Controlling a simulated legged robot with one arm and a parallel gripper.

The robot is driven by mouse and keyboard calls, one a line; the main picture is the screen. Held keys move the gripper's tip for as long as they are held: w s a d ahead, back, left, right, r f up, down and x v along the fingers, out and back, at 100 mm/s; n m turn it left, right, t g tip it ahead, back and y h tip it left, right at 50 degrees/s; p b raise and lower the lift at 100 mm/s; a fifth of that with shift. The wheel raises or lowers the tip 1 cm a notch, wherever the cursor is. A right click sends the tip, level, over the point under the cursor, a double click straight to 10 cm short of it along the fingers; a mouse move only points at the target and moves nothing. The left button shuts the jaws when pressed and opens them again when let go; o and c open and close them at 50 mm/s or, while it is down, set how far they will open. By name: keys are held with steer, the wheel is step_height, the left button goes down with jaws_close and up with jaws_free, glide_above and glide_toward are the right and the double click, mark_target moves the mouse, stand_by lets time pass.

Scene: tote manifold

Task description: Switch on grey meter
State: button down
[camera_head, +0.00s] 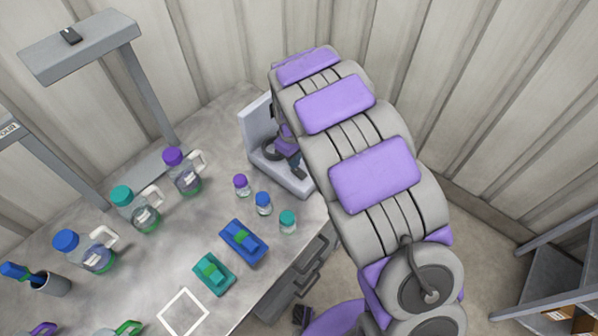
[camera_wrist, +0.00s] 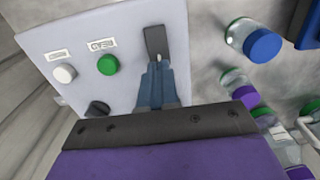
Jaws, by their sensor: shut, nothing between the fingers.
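The grey meter (camera_head: 254,128) stands at the far right end of the table in the head view, partly hidden by my arm. In the wrist view its pale panel (camera_wrist: 82,32) carries a white button (camera_wrist: 65,73), a green button (camera_wrist: 108,65), a dark switch (camera_wrist: 155,40) and a dark knob (camera_wrist: 97,108). Two small labels sit above the buttons. My gripper (camera_wrist: 158,70) is shut and empty, its blue-grey fingertips at the lower end of the dark switch. I cannot tell whether they touch it. My gripper also shows in front of the meter in the head view (camera_head: 294,163).
Three small capped jars (camera_head: 263,204) stand close to the meter. Blue (camera_head: 244,241) and teal (camera_head: 214,273) blocks lie nearer the front. Several handled bottles (camera_head: 138,211) line the table's left side. A grey stand (camera_head: 85,45) rises behind. Corrugated walls surround the table.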

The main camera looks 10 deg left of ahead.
steer(key=shift+f, duration=0.85)
stand_by(0.4)
steer(key=shift+r, duration=0.1)
steer(key=shift+r+p, duration=1.05)
steer(key=shift+r, duration=2.35)
